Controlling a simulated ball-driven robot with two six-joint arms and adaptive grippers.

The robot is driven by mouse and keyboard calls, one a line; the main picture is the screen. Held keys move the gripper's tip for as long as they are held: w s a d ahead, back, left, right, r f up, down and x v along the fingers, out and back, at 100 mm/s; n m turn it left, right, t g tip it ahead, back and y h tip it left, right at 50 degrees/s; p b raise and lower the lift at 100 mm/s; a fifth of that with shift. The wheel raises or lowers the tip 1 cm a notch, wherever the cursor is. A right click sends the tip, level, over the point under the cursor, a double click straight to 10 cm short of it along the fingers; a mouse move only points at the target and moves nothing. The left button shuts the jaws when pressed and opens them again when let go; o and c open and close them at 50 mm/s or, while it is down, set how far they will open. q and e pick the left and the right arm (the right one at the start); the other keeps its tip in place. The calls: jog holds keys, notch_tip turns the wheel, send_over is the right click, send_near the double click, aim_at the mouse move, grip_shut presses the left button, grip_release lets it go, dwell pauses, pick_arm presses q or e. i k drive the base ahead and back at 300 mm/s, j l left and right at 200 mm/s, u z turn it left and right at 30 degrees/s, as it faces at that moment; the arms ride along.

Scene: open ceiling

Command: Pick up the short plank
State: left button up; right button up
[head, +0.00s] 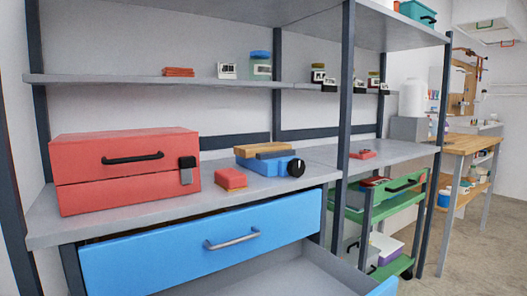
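Two small planks lie on a blue case (265,166) on the grey workbench shelf, near the middle of the head view. One is a tan plank (258,147). The other is a darker grey-brown plank (275,155) in front of it, which looks a little shorter. I cannot tell for certain which is the short plank. Neither of my grippers shows in the head view.
A red toolbox (125,170) stands at left on the bench (215,205). A blue drawer front (200,255) and an open grey drawer (290,278) are below.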

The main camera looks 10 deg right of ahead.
aim_at(263, 149)
jog(key=i+l, duration=0.1)
jog(key=l, duration=0.3)
jog(key=i+l+u, duration=0.1)
jog(key=l, duration=0.25)
jog(key=l+u, duration=0.2)
jog(key=l, duration=0.25)
jog(key=i+l+u, duration=0.2)
jog(key=l, duration=0.3)
jog(key=k+l+u, duration=0.2)
jog(key=l, duration=0.25)
jog(key=i+l+u, duration=0.2)
jog(key=l, duration=0.3)
jog(key=k+l+u, duration=0.2)
jog(key=l, duration=0.25)
jog(key=l+u, duration=0.2)
jog(key=l, duration=0.25)
jog(key=k+l+u, duration=0.2)
jog(key=l, duration=0.2)
jog(key=k+l+u, duration=0.2)
jog(key=l, duration=0.25)
jog(key=i, duration=0.1)
